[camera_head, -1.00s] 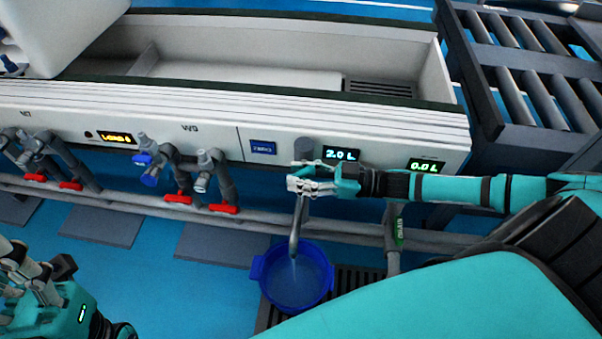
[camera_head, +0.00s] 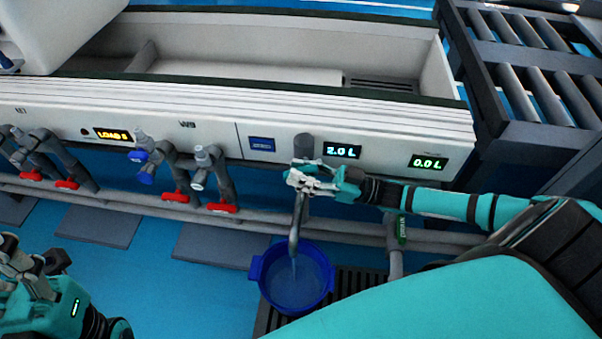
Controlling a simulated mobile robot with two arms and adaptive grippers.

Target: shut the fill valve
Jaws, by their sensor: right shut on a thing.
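My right gripper (camera_head: 300,180) is at the top of the fill spout (camera_head: 295,228), just under a grey knob-like fitting (camera_head: 304,146) on the bench front. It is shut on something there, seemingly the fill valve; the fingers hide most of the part. A thin stream seems to run from the spout into the blue bucket (camera_head: 314,262) below, which holds water. The display beside the gripper (camera_head: 342,151) reads 2.0 L. My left gripper (camera_head: 22,262) is at the lower left, away from the valve; I cannot tell its finger opening.
A second display (camera_head: 429,162) reads 0.0 L. Pipes with red-handled valves (camera_head: 222,208) line the bench front to the left. The bucket stands by a dark floor grate (camera_head: 345,290). A roller conveyor (camera_head: 535,75) is at the upper right. Blue floor (camera_head: 180,290) is clear at lower left.

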